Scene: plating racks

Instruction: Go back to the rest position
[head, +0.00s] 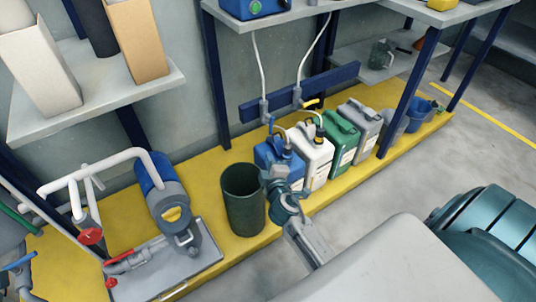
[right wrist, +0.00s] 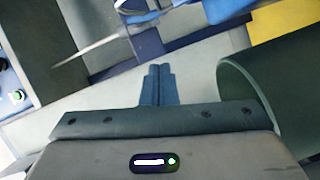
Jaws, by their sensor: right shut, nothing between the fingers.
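My right gripper (head: 275,172) is just right of the dark green bin (head: 243,205) in the head view, in front of the blue jerrycan (head: 268,152). In the right wrist view its two fingers (right wrist: 157,72) are pressed together with nothing between them. The curved wall of the bin also shows close on the right of that view (right wrist: 275,85). I cannot tell whether the gripper touches the bin. My left gripper is not in view.
A white jerrycan (head: 314,158), a green one (head: 341,134) and a grey one (head: 364,122) stand in a row on the yellow platform (head: 215,160). A pump with white pipes (head: 160,185) stands at left. Shelves (head: 95,105) with boxes hang above.

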